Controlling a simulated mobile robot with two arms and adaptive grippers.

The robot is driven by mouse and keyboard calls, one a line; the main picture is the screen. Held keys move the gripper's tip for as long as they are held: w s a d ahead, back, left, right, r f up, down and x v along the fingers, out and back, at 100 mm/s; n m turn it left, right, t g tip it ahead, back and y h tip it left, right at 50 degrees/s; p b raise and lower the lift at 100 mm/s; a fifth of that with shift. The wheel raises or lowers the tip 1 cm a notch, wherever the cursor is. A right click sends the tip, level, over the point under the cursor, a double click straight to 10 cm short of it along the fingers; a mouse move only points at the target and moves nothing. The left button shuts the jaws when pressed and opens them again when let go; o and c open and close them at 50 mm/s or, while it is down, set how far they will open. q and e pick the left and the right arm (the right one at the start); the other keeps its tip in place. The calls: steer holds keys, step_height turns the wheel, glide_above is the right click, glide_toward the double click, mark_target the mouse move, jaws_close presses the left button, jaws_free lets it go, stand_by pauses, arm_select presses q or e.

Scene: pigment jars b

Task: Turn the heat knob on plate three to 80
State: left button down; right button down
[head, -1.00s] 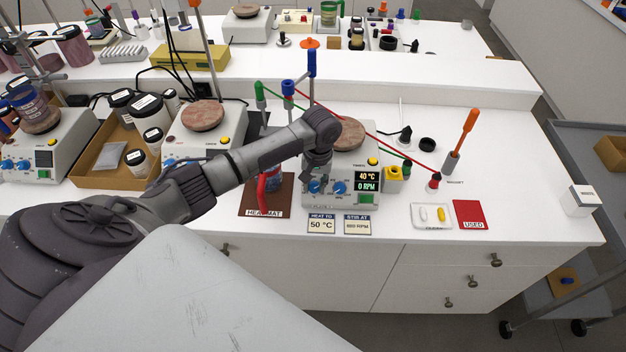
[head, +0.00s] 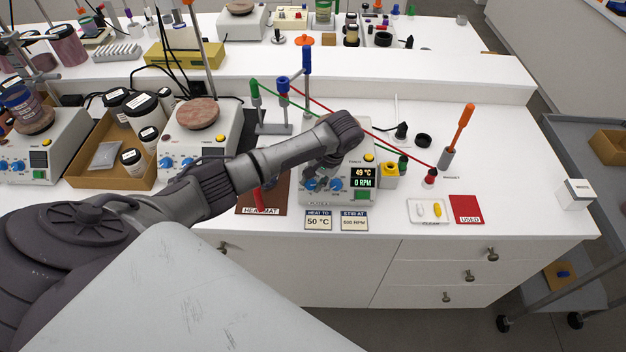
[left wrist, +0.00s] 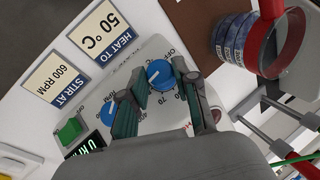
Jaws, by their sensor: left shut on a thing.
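The hot plate (head: 345,196), third from the left in the front row, has two blue knobs and a display reading 49 °C and 0 RPM. The heat knob (left wrist: 158,72) is between the fingertips of my left gripper (left wrist: 160,82), which is shut on it. Numbers and OFF are printed around the knob; 40 and 70 can be read, but the fingers hide part of the scale. In the head view my left gripper (head: 314,182) reaches down to the plate's front panel. The stir knob (head: 336,184) is beside it, untouched. My right gripper is not in view.
Cards below the plate read HEAT TO 50 °C (head: 319,220) and STIR AT 600 RPM (head: 354,220). A heat mat (head: 245,205) lies to the left. A red cord crosses behind my arm. A white tray (head: 415,217) and a red USED mat (head: 467,209) lie to the right.

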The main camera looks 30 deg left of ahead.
arm_select(q)
steer(key=shift+s+d+f, duration=0.1)
steer(key=shift+s+f, duration=0.15)
steer(key=shift+f, duration=0.05)
steer(key=c, duration=0.8)
jaws_free()
steer(key=shift+r, duration=0.1)
steer(key=shift+c, duration=0.2)
steer(key=shift+w+r, duration=0.1)
steer(key=shift+w+r, duration=0.1)
steer(key=shift+r, duration=0.05)
steer(key=v, duration=1.1)
steer(key=shift+r, duration=0.3)
steer(key=shift+d, duration=0.15)
steer(key=shift+f, duration=0.1)
